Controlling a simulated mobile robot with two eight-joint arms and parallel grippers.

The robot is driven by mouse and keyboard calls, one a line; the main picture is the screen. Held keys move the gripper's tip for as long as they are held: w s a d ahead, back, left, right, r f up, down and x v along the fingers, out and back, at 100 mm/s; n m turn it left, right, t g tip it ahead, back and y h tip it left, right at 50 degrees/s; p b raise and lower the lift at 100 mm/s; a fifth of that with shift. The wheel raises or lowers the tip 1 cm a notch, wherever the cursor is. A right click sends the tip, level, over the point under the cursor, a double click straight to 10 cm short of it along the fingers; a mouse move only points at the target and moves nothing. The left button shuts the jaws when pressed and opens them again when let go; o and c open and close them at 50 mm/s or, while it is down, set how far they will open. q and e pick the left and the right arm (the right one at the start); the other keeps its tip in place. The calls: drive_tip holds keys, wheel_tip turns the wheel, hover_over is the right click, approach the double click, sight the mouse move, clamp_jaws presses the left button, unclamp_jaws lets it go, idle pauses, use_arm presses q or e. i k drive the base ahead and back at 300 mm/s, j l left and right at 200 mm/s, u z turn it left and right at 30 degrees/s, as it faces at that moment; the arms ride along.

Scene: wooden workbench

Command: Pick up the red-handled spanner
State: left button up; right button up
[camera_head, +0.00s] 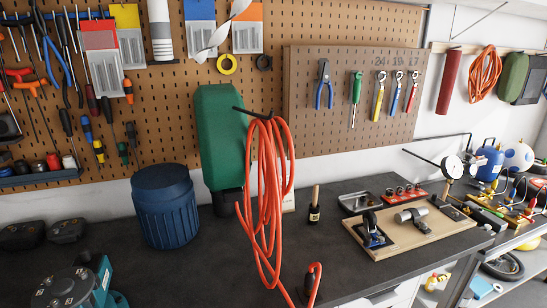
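The red-handled spanner (411,92) hangs upright on a smaller brown pegboard panel (340,125) in the right half of the head view. It is the rightmost tool in a row there, under a number that looks like 17. A blue-handled spanner (396,92) hangs just left of it, and a yellow-handled spanner (378,95) hangs left of that. Nothing covers the red-handled spanner. Neither of my grippers shows in this view.
Blue-handled pliers (324,85) and a green screwdriver (355,98) share the panel. A wooden board (440,228) with clamped parts lies on the dark benchtop below the panel. A blue bin (165,208) stands left.

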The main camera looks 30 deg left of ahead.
sight(415, 88)
drive_tip(key=k+j+u, duration=0.1)
drive_tip(key=u, duration=2.4)
drive_tip(key=l+z, duration=0.15)
drive_tip(key=z, duration=2.35)
drive_tip(key=l+u, duration=0.1)
drive_tip(key=u, duration=0.85)
drive_tip(key=l+u, duration=0.35)
drive_tip(key=i+l+u, duration=0.1)
drive_tip(key=l+u, duration=0.15)
drive_tip(key=u, duration=0.15)
drive_tip(key=l+u, duration=0.35)
